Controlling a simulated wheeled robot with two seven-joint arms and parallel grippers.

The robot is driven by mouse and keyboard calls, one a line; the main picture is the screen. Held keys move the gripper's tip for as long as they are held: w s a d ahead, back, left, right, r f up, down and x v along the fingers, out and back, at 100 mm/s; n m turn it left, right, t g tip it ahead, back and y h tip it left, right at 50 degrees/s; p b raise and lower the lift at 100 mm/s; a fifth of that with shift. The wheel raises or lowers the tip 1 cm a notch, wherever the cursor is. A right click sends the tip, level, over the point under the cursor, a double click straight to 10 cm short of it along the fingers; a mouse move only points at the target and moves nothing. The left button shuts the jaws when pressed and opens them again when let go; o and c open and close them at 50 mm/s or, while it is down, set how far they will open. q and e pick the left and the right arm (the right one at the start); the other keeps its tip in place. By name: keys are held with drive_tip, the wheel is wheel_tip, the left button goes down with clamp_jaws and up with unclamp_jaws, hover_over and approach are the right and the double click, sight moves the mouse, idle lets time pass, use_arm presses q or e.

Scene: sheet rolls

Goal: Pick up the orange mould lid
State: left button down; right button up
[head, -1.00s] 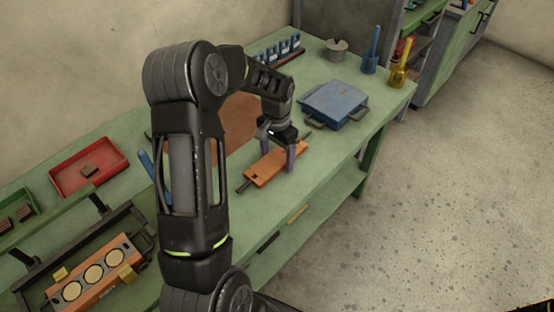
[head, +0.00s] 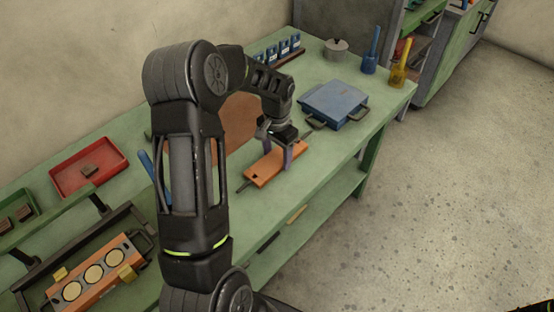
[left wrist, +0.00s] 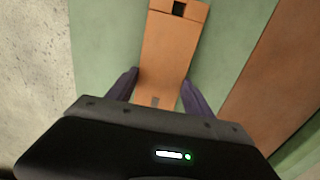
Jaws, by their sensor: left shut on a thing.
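The orange mould lid (head: 262,171) is a flat orange bar with a small dark square opening near one end and dark handles at its ends. It is at the bench's front part in the head view. My left gripper (head: 278,158) is above it, with its two fingers on either side of it, shut on it. In the left wrist view the lid (left wrist: 172,50) runs between the fingers of the left gripper (left wrist: 162,92). I cannot tell whether the lid touches the bench. My right gripper is not in view.
A blue case (head: 335,103) lies just beyond the lid. An orange mould with round cream-coloured fills (head: 97,271) is at lower left. A red tray (head: 88,173) is at the left. A brown board (head: 232,125) lies behind my arm. Blue (head: 371,55) and yellow (head: 399,70) tools stand at the far corner.

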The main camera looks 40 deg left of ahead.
sight(278, 158)
use_arm(q)
drive_tip(key=shift+w+r, duration=0.1)
drive_tip(key=shift+r, duration=0.45)
wheel_tip(278, 158, up, 9)
drive_tip(key=b, duration=0.1)
idle(0.8)
drive_tip(key=d+r+n, duration=0.2)
drive_tip(key=d+n, duration=0.4)
drive_tip(key=d, duration=1.4)
drive_tip(key=shift+s+d+r+n, duration=0.2)
drive_tip(key=shift+d+r+n, duration=0.1)
drive_tip(key=shift+d+n, duration=0.1)
drive_tip(key=shift+f+b, duration=0.15)
drive_tip(key=shift+b, duration=0.15)
